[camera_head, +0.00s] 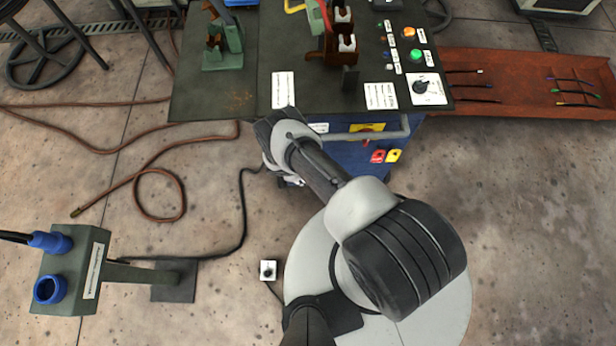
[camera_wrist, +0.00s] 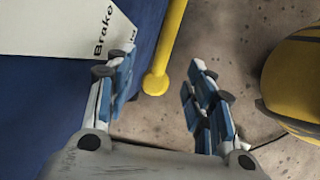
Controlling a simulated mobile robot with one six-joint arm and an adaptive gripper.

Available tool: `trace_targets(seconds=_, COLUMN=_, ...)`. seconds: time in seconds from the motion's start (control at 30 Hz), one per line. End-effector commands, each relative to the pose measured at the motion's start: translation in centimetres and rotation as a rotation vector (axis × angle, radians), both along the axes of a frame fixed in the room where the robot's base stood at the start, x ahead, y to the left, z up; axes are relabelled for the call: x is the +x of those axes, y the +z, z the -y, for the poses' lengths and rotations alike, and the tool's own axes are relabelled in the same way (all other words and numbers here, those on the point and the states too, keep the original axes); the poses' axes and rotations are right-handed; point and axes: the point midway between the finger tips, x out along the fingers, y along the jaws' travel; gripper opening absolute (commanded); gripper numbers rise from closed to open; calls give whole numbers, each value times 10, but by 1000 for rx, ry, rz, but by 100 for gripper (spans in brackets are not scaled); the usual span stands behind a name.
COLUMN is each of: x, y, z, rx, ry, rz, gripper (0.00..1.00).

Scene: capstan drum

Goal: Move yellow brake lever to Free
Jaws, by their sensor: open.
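The yellow brake lever (camera_wrist: 168,48) shows in the wrist view as a straight yellow rod ending in a round knob. It comes down from the top edge, beside a white label reading "Brake" (camera_wrist: 70,30). My gripper (camera_wrist: 161,78) is open, with one blue-and-grey finger on each side of the knob. I see no contact between the fingers and the lever; whether the knob lies at fingertip depth I cannot tell. Smaller print on the label is partly covered by the left finger. In the head view my arm hides the gripper, and I cannot make out the lever.
A blue panel (camera_wrist: 40,95) lies close to the left finger. A yellow rounded body (camera_wrist: 295,80) stands at the right. In the head view, a dark workbench (camera_head: 240,95) and its grey rail (camera_head: 365,136) are beyond my arm. A hose (camera_head: 160,215) lies on the floor.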

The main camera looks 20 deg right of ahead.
Motion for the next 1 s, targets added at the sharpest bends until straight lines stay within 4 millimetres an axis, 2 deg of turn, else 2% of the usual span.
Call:
trace_targets(seconds=0.03, x=0, y=-14, z=5, rx=-1, ry=-3, rz=0, gripper=49)
trace_targets(seconds=0.23, x=3, y=-35, z=14, rx=0, ry=-1, rz=0, gripper=49)
trace_targets(seconds=0.63, x=4, y=-38, z=17, rx=0, ry=-1, rz=1, gripper=49)
trace_targets(seconds=1.0, x=4, y=-39, z=17, rx=0, ry=0, rz=0, gripper=25)
